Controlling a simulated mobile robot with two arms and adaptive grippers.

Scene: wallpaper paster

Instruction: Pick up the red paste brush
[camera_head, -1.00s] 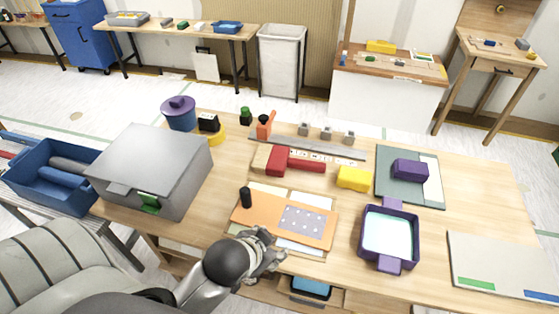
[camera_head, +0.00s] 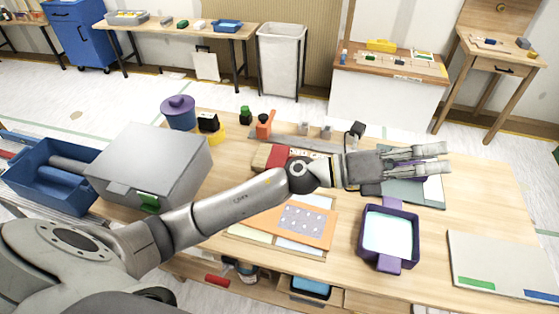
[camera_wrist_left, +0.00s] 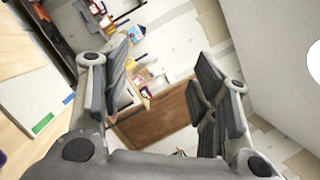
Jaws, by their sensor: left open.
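The red paste brush (camera_head: 278,155) lies on the workbench, with a tan bristle end at its left and a red body. My left forearm and wrist cross in front of it and hide its lower edge and most of its handle. My left gripper (camera_head: 440,158) is open and empty, well to the right of the brush, in front of the purple block on the green mat. Its fingers point right. In the left wrist view my left gripper (camera_wrist_left: 160,92) shows spread fingers with nothing between them; the brush is not visible there. My right gripper is not in view.
A purple paste tray (camera_head: 366,240) stands below my gripper. An orange board (camera_head: 308,232) lies left of it. A grey box (camera_head: 150,162) and blue tote (camera_head: 52,192) are at the left. A pale board (camera_head: 505,262) lies at the front right.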

